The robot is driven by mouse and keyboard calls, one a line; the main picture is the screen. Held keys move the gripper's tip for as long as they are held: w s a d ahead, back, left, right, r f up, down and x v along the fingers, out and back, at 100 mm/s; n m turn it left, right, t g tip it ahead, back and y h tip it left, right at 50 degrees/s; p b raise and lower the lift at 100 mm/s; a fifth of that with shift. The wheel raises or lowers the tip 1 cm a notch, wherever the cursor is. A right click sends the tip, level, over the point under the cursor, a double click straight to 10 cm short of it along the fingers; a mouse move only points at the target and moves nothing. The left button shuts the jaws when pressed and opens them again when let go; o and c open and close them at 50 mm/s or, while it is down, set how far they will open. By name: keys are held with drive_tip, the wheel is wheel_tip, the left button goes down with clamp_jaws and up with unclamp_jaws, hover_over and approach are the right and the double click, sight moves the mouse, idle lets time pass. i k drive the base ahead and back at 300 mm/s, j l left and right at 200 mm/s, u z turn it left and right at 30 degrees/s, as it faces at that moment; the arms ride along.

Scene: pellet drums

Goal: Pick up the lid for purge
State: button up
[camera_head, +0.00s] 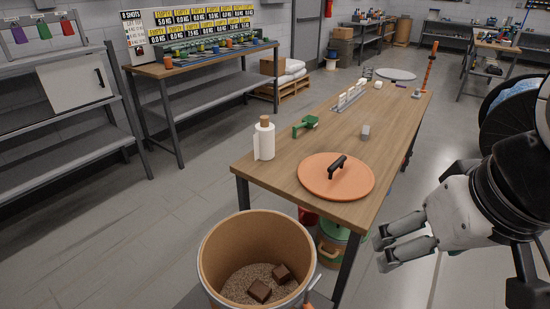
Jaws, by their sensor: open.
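An orange round lid (316,180) with a black bar handle (338,167) lies flat on the near end of the wooden table (270,165). A second, pale grey lid-like disc (396,74) lies on the far end of the same table. I see no readable label on either one. My gripper (384,250) is at the lower right, beside the table's right edge and apart from the orange lid. Its two fingers are spread and nothing is between them.
An open drum (212,275) with pellets and two brown blocks stands before the table's near end. A green drum (338,236) is under the table.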

sight(335, 176)
drive_tip(key=i+l+u, duration=0.25)
drive_tip(key=i+l, duration=0.75)
drive_tip(key=l, duration=0.1)
